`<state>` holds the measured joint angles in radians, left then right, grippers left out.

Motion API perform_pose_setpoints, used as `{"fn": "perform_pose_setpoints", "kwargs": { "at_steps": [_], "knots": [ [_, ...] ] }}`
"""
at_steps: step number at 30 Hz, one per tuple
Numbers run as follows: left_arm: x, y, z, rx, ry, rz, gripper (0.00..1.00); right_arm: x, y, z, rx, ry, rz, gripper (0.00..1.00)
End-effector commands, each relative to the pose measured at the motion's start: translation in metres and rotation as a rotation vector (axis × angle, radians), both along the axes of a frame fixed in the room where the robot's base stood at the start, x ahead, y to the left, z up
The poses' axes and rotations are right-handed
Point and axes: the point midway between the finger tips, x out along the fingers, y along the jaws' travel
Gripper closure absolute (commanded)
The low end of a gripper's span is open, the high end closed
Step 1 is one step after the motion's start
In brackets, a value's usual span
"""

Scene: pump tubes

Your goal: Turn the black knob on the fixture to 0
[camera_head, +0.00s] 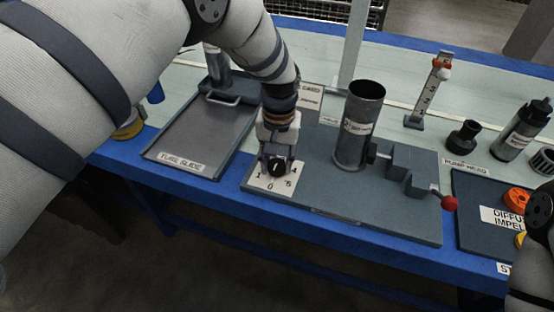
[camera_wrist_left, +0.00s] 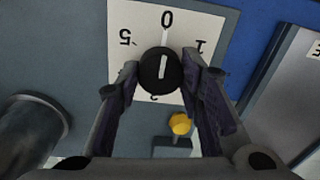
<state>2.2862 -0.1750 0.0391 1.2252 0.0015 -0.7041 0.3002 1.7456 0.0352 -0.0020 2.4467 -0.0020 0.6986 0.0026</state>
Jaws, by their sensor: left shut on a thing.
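The black knob (camera_head: 277,167) sits on a white dial plate (camera_head: 259,182) on the grey fixture (camera_head: 330,205). In the left wrist view, the knob (camera_wrist_left: 160,71) lies between the two fingers of my left gripper (camera_wrist_left: 161,76), which is shut on its sides. The white mark on the knob points up towards the 0 printed on the dial plate (camera_wrist_left: 125,18), roughly in line with the tick below the 0. A 5 and a 1 show to either side. In the head view, my left gripper (camera_head: 277,160) comes down onto the knob from above.
A metal cylinder (camera_head: 360,125) stands on the fixture, with a red-ended crank (camera_head: 449,203) to its right. A tube slide tray (camera_head: 205,135) is to the left. An orange impeller part (camera_head: 516,199) lies at the right, near my right arm. A blue edge (camera_head: 210,190) runs along the table's front.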

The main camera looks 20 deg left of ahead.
Motion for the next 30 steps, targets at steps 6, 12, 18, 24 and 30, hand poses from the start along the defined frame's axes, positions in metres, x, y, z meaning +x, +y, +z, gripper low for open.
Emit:
{"fn": "perform_pose_setpoints", "kwargs": {
  "at_steps": [6, 12, 18, 24, 30],
  "knots": [
    [-0.001, 0.000, -0.001, 0.000, 0.002, 0.015, 0.94, 0.000, 0.000, 0.000, 0.000, 0.000, 0.000, 0.60],
    [-0.001, 0.000, -0.001, 0.000, 0.003, 0.016, 0.94, 0.000, 0.000, 0.000, 0.000, 0.001, 0.000, 0.60],
    [-0.001, 0.000, -0.001, 0.000, 0.002, 0.016, 0.46, 0.000, 0.000, 0.000, 0.000, 0.001, 0.000, 0.60],
    [0.000, 0.000, 0.000, 0.000, 0.002, 0.015, 0.46, 0.000, 0.000, 0.000, 0.000, 0.000, 0.000, 0.60],
    [0.001, 0.000, 0.018, 0.000, -0.002, 0.015, 0.46, 0.000, 0.000, 0.000, 0.000, 0.000, 0.000, 0.60]
  ]
}}
